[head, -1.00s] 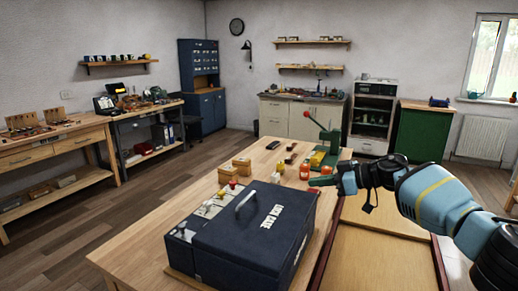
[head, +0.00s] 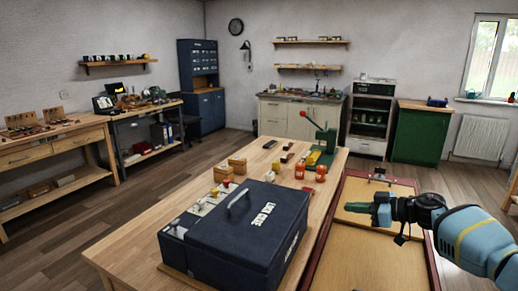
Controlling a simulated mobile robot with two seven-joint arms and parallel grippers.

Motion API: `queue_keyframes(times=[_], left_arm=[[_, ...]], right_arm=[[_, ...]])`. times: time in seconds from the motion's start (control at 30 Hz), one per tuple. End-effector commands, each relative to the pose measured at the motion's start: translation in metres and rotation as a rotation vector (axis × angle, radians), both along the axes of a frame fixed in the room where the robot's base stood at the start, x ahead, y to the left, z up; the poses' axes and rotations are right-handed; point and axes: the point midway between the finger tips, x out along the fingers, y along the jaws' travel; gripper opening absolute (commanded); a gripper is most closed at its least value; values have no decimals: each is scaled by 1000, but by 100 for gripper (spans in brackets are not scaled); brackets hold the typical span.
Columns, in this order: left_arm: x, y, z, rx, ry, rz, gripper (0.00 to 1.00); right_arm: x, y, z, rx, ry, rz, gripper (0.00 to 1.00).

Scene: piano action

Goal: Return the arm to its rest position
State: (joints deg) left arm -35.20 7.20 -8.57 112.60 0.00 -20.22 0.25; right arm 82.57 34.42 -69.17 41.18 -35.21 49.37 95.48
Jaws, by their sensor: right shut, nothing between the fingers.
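My right arm comes in from the right edge in the head view. Its gripper (head: 360,207) is shut and empty, with the fingers pointing left. It is over the wooden tray-like panel with a dark red edge (head: 345,250), to the right of the wooden table (head: 130,255). It appears clear of the dark blue case (head: 250,235) and the orange jars (head: 321,172) on the table. My left gripper is not in view.
A green press with a red-knobbed lever (head: 325,140) stands at the table's far end. Small wooden blocks (head: 237,165) sit behind the case. A small metal fitting (head: 380,177) is at the panel's far end. Floor (head: 400,171) shows beyond.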

Motion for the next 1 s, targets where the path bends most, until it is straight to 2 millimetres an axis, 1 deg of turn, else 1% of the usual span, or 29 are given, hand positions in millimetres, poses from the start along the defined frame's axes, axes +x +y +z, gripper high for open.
queue_keyframes(times=[0.03,0.17,0.2,0.27,0.3,0.4,0.5,0.57,0.6,0.73,0.87,1.0], left_arm=[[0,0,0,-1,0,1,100],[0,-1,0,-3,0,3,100],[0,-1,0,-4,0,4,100],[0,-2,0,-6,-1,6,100],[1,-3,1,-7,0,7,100],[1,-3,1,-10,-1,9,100],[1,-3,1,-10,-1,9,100],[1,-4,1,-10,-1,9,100],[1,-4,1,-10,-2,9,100],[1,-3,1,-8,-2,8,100],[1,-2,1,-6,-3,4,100],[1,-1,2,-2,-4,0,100]], right_arm=[[-6,8,-19,13,-2,5,0],[-23,27,-63,48,-29,3,0],[-30,33,-79,60,-37,-3,0],[-42,42,-102,77,-50,-15,0],[-51,47,-116,87,-59,-26,0],[-74,56,-150,105,-76,-63,0],[-99,61,-182,112,-86,-110,0],[-115,63,-199,112,-88,-140,0],[-126,63,-211,109,-88,-163,0],[-164,61,-245,87,-80,-238,0],[-205,54,-275,42,-60,-313,0],[-253,41,-304,-28,-26,-389,0]])
